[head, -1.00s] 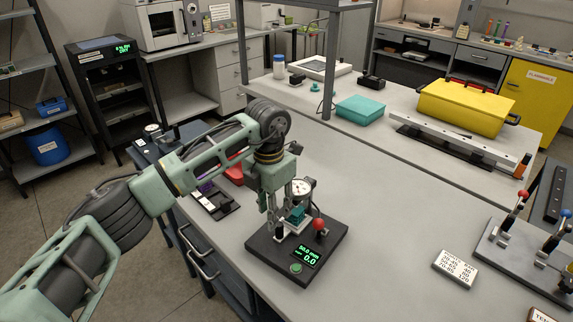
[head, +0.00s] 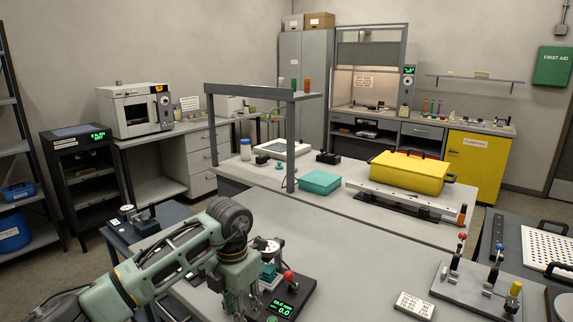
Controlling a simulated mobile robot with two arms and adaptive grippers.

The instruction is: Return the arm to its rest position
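My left arm comes in from the lower left, and its pale green gripper (head: 240,304) points down just left of a dark test fixture (head: 302,301). The fingers look apart, with nothing visible between them; the tips are near the bottom edge. The fixture has a round dial gauge (head: 268,247), a red ball knob (head: 289,275) and a green digital readout (head: 285,307). A small teal piece (head: 268,272) sits in the fixture beside the gripper. The gripper and arm hide the fixture's left side. My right gripper is not in view.
The grey bench (head: 345,262) is clear right of the fixture, up to a white number card (head: 414,305) and a lever panel (head: 470,290). Behind stand a teal box (head: 320,182), a yellow case (head: 410,172) and a shelf post (head: 291,150).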

